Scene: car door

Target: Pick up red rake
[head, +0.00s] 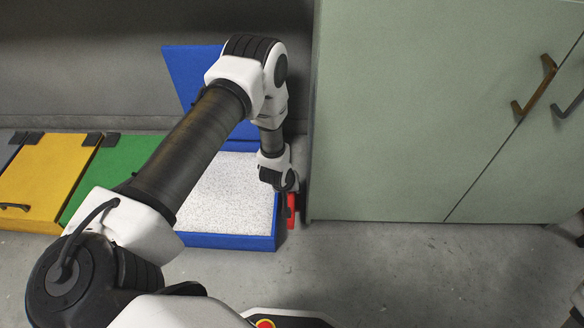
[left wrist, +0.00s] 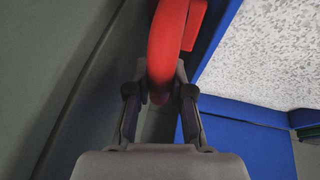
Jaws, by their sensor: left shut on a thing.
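The red rake (head: 291,209) shows as a small red part beside the right wall of the blue box in the head view. In the left wrist view the red rake (left wrist: 168,45) is a thick curved red piece running between the fingers. My left gripper (head: 285,186) reaches down at the box's right edge. In the left wrist view my left gripper (left wrist: 160,92) is shut on the red rake. Most of the rake is hidden or out of frame. My right gripper is not in view.
The open blue box (head: 225,241) holds white speckled granules, with its blue lid (head: 187,70) raised behind. A pale green cabinet (head: 410,110) stands close on the right. Green (head: 112,165) and yellow (head: 40,175) lidded boxes are at left. The front floor is clear.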

